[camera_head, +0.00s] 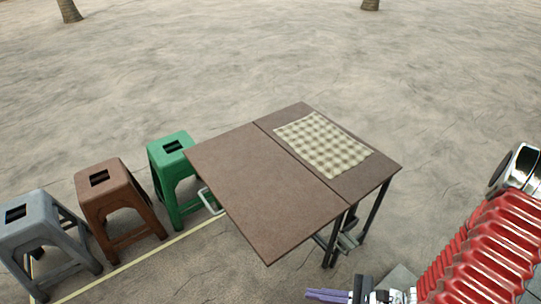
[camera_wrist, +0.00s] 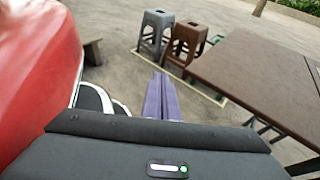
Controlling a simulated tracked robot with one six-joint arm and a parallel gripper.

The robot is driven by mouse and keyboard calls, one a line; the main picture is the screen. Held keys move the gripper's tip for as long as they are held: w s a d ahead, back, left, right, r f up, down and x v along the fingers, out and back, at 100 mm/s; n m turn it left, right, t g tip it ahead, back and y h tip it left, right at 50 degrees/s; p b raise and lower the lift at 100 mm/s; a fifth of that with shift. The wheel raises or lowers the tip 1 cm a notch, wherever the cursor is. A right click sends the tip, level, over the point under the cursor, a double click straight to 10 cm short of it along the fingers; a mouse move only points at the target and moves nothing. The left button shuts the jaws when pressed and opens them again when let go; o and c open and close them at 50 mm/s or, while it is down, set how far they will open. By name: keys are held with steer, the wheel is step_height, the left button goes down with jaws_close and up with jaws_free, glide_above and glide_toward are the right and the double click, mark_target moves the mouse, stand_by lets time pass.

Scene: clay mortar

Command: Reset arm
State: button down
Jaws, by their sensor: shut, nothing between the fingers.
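My gripper (camera_head: 328,295) shows at the bottom of the head view, to the front of the folding table and apart from it. Its purple fingers also show in the wrist view (camera_wrist: 163,97), pressed together with nothing between them. My red-sleeved arm comes in from the right in the head view. The brown folding table (camera_head: 262,185) stands on the sandy ground in the middle of the head view, and its top shows at the right of the wrist view (camera_wrist: 255,75). No clay mortar is visible in either view.
A checkered cloth (camera_head: 323,143) lies on the table's far half. A green stool (camera_head: 172,175), a brown stool (camera_head: 117,203) and a grey stool (camera_head: 40,235) stand in a row left of the table. Two tree trunks (camera_head: 69,11) (camera_head: 370,4) stand far back. Open ground lies behind the table.

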steer(key=d+r+n+g+h, duration=0.35)
steer(key=r+n+h, duration=0.25)
steer(key=r+n, duration=0.2)
steer(key=d+r+n+g+h, duration=0.2)
steer(key=d+r+n+h, duration=0.25)
steer(key=r+n, duration=0.3)
steer(key=a+r+n+t+h, duration=0.1)
steer(key=a+r+n+t, duration=0.1)
steer(key=r, duration=0.6)
steer(key=w+a+r+n+t+h, duration=0.1)
steer(key=a+r+n+t+h, duration=0.1)
steer(key=r, duration=0.7)
steer(key=a+n+t, duration=0.1)
steer(key=n+t, duration=0.1)
steer(key=shift+w+r+t, duration=0.15)
steer(key=shift+t, duration=0.2)
steer(key=c, duration=2.5)
jaws_free()
